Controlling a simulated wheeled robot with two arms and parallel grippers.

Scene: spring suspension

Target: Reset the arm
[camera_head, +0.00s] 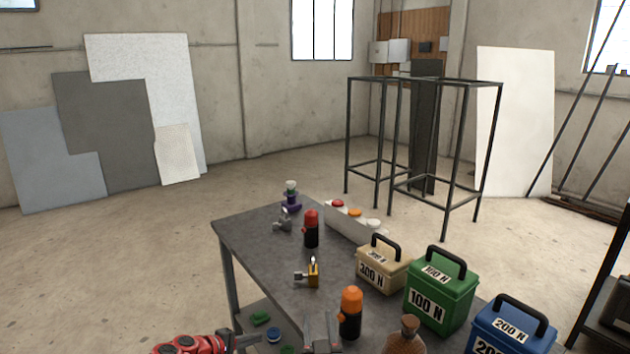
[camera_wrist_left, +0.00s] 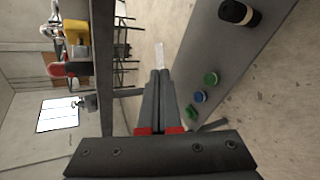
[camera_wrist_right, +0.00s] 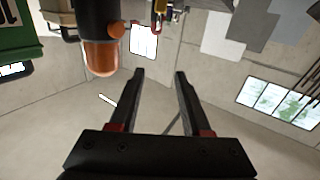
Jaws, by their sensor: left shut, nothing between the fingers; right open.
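My left gripper (camera_head: 236,341) is at the bottom of the head view, at the end of my red arm, left of the table's near part. In the left wrist view its fingers (camera_wrist_left: 161,75) are together with nothing between them. My right gripper (camera_head: 321,325) is at the bottom middle of the head view, just left of an orange-capped black bottle (camera_head: 350,314). In the right wrist view its fingers (camera_wrist_right: 159,75) are apart and empty, and the orange cap (camera_wrist_right: 101,58) shows close by, upside down.
The grey table (camera_head: 262,250) carries a red-capped bottle (camera_head: 311,229), a yellow padlock-like piece (camera_head: 313,272), a three-button box (camera_head: 350,222), and beige (camera_head: 383,266), green (camera_head: 440,295) and blue (camera_head: 510,330) weights. A brown object (camera_head: 405,338) stands in front. Green and blue pieces (camera_head: 273,335) lie lower left.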

